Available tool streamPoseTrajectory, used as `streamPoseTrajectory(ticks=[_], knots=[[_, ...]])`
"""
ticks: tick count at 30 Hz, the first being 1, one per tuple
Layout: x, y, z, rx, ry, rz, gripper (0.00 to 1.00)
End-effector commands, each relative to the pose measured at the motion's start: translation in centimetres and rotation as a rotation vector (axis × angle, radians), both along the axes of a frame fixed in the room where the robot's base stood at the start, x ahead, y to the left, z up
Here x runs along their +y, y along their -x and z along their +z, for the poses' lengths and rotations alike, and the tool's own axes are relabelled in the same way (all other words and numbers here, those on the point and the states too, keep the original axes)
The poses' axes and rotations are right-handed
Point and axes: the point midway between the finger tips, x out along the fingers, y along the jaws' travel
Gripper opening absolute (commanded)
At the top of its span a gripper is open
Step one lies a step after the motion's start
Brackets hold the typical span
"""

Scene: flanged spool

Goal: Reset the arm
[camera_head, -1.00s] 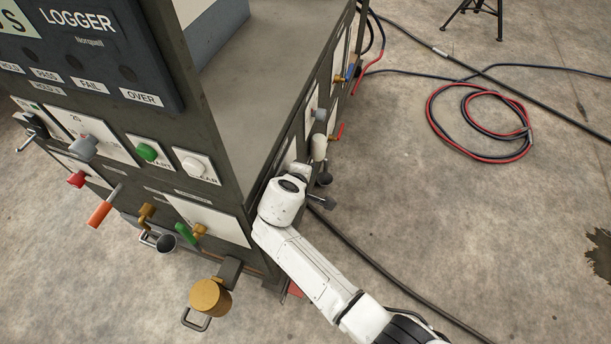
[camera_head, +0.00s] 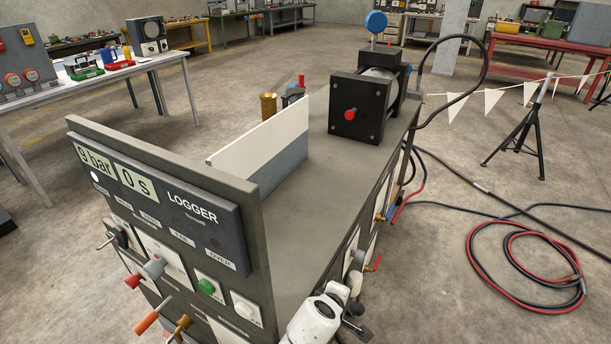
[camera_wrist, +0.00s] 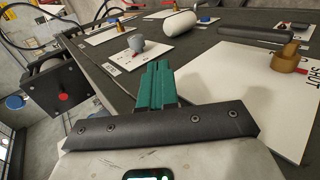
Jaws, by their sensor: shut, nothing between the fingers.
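My arm (camera_head: 318,318) shows as a white link at the bottom of the head view, beside the right side of the test bench. My gripper (camera_wrist: 158,72) shows in the wrist view as two teal fingers pressed together, with nothing between them. It is in front of the bench's side panel (camera_wrist: 205,85); I cannot tell the exact gap. The fingertips do not show clearly in the head view. The flanged spool (camera_head: 365,110), with dark square flanges, a red knob and a blue gauge on top, stands at the bench's far end.
The side panel carries a grey knob (camera_wrist: 136,44), a white rounded handle (camera_wrist: 180,23) and a brass fitting (camera_wrist: 289,58) that stick out. The logger panel (camera_head: 165,210) faces the front. A red and black cable coil (camera_head: 528,265) and a tripod stand (camera_head: 527,130) are on the floor at right.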

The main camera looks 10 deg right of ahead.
Motion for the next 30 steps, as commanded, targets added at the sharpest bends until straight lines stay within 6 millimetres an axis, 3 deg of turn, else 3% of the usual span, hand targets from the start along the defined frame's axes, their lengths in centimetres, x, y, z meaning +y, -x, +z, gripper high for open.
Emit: streamPoseTrajectory(ticks=[4, 7, 12, 17, 21, 24, 30], knots=[[-1.2, 1.4, -0.7, 0.013, -0.037, -0.044, 0.0], [-3.6, 4.6, -1.8, 0.041, -0.123, -0.145, 0.0], [-8.7, 13.6, -3.6, 0.116, -0.348, -0.402, 0.0], [-11.6, 22.7, -3.5, 0.189, -0.548, -0.619, 0.0], [-12.6, 29.6, -1.9, 0.244, -0.692, -0.763, 0.0], [-12.7, 33.2, -0.6, 0.275, -0.765, -0.827, 0.0], [-12.5, 36.4, 1.0, 0.305, -0.831, -0.879, 0.0]])
